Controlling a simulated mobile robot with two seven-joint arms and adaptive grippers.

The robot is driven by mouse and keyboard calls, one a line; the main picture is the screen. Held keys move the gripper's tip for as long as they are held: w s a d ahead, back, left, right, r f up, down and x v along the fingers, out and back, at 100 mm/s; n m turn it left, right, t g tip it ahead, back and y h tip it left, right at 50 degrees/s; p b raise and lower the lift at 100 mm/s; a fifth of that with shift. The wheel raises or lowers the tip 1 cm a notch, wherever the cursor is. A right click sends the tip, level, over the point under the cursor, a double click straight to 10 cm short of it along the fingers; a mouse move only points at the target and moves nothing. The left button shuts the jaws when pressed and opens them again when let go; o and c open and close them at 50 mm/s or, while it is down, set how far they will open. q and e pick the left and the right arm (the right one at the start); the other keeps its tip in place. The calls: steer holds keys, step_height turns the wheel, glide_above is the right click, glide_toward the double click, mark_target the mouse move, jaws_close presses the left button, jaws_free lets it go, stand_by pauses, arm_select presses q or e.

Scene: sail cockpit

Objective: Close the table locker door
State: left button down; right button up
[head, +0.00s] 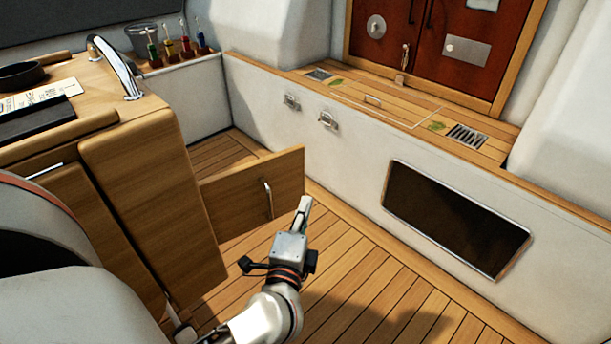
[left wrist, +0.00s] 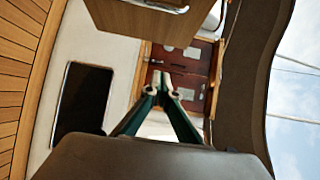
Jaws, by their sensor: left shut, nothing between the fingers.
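The wooden table locker door (head: 238,190) stands open, swung out from the side of the table (head: 150,190). A metal handle (head: 267,198) is on the door face toward me, near its free edge. My left gripper (head: 304,203) is shut and empty, just right of that free edge; I cannot tell if they touch. In the left wrist view its closed fingertips (left wrist: 161,78) point toward the companionway, and the door (left wrist: 140,25) with its handle (left wrist: 155,5) shows above them. The locker opening is hidden. My right gripper is not in view.
A white bench wall with a dark recessed panel (head: 455,220) and latches (head: 327,119) runs along the right. Red cabin doors (head: 425,40) are at the back. A curved metal rail (head: 115,62) rises from the table. The teak floor (head: 370,300) is clear.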

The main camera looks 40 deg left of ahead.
mark_target(303, 173)
arm_select(q)
steer(key=shift+w+a, duration=4)
steer(key=shift+w, duration=0.1)
